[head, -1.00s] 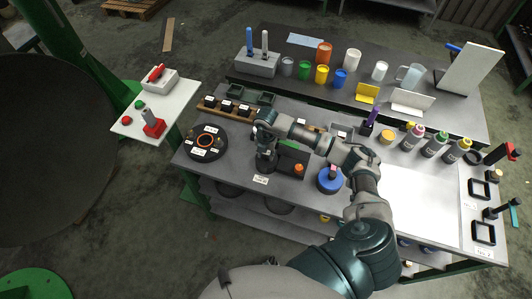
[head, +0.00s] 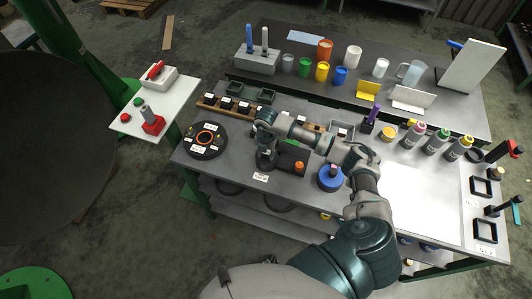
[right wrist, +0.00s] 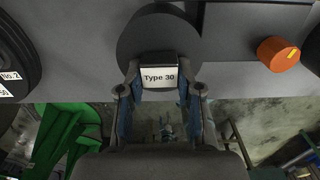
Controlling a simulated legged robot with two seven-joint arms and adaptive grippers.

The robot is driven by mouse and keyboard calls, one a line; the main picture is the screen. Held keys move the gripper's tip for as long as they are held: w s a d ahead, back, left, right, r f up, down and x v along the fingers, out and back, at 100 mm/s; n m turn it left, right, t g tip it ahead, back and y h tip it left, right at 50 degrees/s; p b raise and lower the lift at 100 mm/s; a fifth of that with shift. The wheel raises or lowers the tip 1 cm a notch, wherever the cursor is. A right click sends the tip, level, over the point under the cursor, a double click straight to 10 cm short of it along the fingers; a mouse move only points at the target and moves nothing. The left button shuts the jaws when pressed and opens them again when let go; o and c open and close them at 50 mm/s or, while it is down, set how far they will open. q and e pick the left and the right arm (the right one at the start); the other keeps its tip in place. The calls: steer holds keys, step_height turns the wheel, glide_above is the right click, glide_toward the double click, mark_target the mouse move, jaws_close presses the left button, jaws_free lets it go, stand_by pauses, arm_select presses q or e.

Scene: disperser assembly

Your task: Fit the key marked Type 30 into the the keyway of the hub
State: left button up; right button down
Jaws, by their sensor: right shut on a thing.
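My right gripper (head: 264,132) hangs over the front of the near table, pointing down. In the right wrist view its two fingers (right wrist: 159,98) are shut on the key marked Type 30 (right wrist: 158,76), whose white label faces the camera. A dark round part (right wrist: 150,32), seemingly the hub, lies just beyond the key in that view. In the head view it shows as a black round body (head: 266,159) under the gripper. I cannot tell whether the key touches it or sits in its keyway, which I do not see. My left gripper is not in view.
An orange knob (head: 299,165) sits right of the round part. A black disc with an orange ring and labels (head: 190,147) lies to the left. A wooden rack (head: 213,102) with dark blocks stands behind. A blue round container (head: 331,180) is further right.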

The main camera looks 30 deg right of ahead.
steer(key=shift+r+p, duration=1.65)
steer(key=shift+r, duration=0.75)
steer(key=shift+f+b, duration=1.6)
steer(key=shift+f, duration=0.9)
steer(key=c, duration=0.7)
jaws_free()
step_height(320, 180, up, 12)
steer(key=shift+f, duration=0.1)
